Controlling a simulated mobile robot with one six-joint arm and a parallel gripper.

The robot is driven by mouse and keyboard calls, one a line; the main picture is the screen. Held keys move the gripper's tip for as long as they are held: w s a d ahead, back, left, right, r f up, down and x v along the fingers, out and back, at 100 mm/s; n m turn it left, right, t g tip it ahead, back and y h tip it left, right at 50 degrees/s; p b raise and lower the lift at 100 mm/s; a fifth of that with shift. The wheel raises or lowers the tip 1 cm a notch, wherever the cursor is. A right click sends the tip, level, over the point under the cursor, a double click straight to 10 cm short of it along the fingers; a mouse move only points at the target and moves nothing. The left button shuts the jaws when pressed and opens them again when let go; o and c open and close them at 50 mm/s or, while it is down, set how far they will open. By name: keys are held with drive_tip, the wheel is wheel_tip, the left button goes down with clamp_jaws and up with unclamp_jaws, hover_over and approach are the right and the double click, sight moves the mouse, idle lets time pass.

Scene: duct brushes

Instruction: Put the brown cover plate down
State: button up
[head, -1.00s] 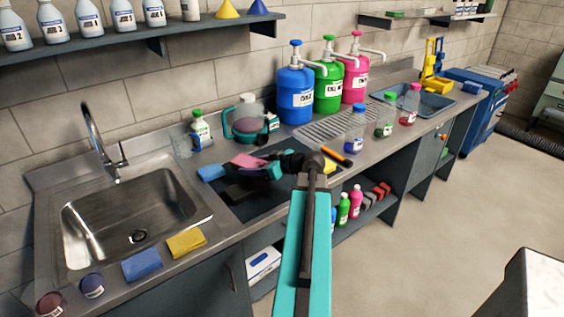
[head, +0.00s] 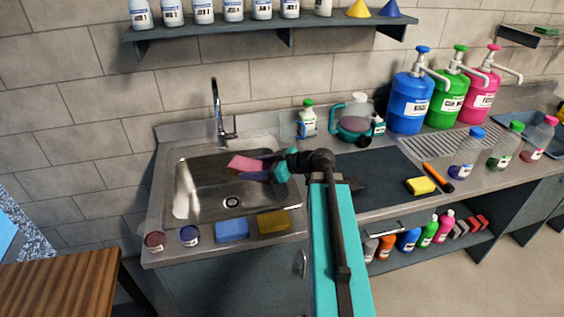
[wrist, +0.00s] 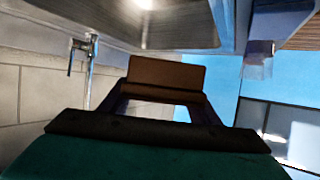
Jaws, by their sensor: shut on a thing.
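The cover plate (head: 246,163) looks pinkish in the head view and brown in the wrist view (wrist: 166,73). It is held at the tips of my gripper (head: 262,171), whose dark fingers flank it in the wrist view (wrist: 160,98). The gripper is shut on it. In the head view, plate and gripper appear over the metal sink (head: 205,207), raised off the counter. The exact height cannot be told. My arm hides part of the counter to the right of the sink.
Blue (head: 232,230) and yellow (head: 273,221) sponges and two small jars lie along the sink's front edge. The tap (head: 219,118) rises behind it. A dark mat (head: 385,178) lies right of the sink, largely bare. A wooden tabletop (head: 62,284) stands at lower left.

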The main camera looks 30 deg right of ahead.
drive_tip(key=a+r+n+g+y+p, duration=0.2)
drive_tip(key=a+n+y, duration=0.1)
drive_tip(key=a, duration=1.5)
drive_tip(key=shift+w+r+g, duration=0.15)
drive_tip(key=shift+g, duration=0.25)
